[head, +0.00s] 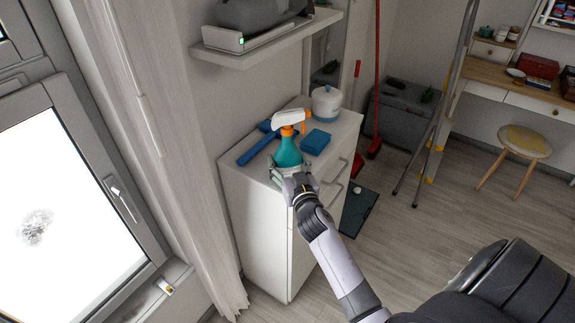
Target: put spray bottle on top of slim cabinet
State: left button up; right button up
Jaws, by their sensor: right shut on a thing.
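The spray bottle (288,153) has a teal body, an orange collar and a white and orange spray head. My right gripper (290,174) is shut on its lower part and holds it upright. The bottle shows at the near edge of the top of the slim white cabinet (262,220). I cannot tell whether its base touches the cabinet top, because the gripper hides it. My left gripper is not in view.
On the cabinet top are a blue squeegee-like tool (257,149), a blue box-like block (315,142) and a white lidded pot (326,103). A wall shelf (262,40) hangs above. A ladder (440,110) and red-handled broom (376,90) stand right.

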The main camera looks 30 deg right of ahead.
dwell(0.3)
jog(key=shift+f, duration=0.2)
jog(key=o, duration=1.7)
